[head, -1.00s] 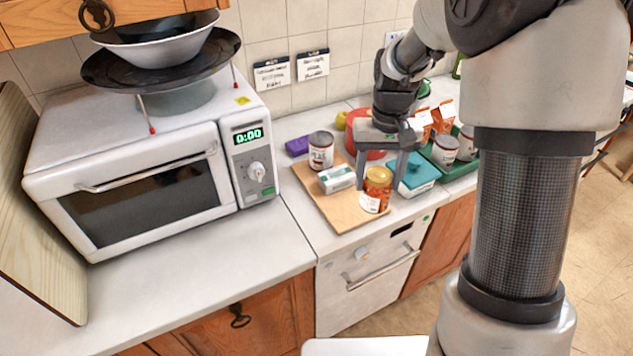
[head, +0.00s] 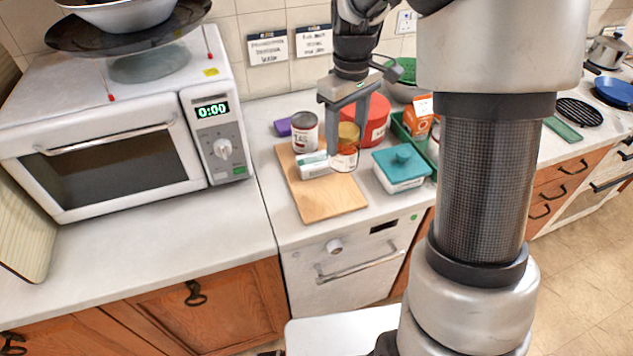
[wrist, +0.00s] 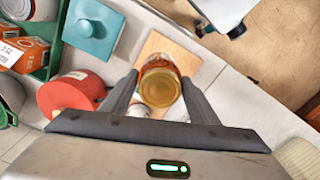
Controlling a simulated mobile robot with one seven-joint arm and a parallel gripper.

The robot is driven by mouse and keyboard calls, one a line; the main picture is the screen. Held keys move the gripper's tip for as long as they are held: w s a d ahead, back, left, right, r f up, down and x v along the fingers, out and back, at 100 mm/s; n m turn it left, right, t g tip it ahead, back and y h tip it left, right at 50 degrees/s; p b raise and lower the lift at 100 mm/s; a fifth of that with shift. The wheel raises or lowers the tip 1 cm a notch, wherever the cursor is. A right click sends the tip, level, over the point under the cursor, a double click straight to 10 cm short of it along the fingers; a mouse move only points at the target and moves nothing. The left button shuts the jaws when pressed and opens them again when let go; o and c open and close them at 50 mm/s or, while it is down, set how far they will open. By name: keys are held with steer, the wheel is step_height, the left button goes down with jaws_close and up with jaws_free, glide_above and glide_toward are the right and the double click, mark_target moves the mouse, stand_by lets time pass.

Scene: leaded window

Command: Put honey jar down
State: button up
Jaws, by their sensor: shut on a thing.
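The honey jar (head: 347,133), with a yellow lid and amber contents, is between the fingers of my gripper (head: 348,140). My gripper is shut on it. In the wrist view the jar (wrist: 160,82) shows lid-on between both fingertips (wrist: 160,90), with the wooden board (wrist: 178,48) behind it. In the head view the jar appears over the back right part of the board (head: 335,198), beside a white pack (head: 312,166). A finger hides part of the jar. I cannot tell whether its base touches the board.
A red container (head: 376,118), teal box (head: 401,172) and green crate (head: 400,128) with an orange carton (head: 418,116) are at the right. The board's front is clear.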

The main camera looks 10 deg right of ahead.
steer(key=n+b, duration=0.1)
steer(key=n, duration=0.1)
steer(key=f+n+b, duration=0.1)
steer(key=n, duration=0.1)
steer(key=shift+w+d+b, duration=0.15)
steer(key=shift+b, duration=0.15)
steer(key=shift+f+n, duration=0.3)
step_height(320, 180, down, 9)
steer(key=shift+r, duration=0.1)
steer(key=shift+b, duration=0.3)
steer(key=shift+f, duration=0.2)
steer(key=o, duration=1.5)
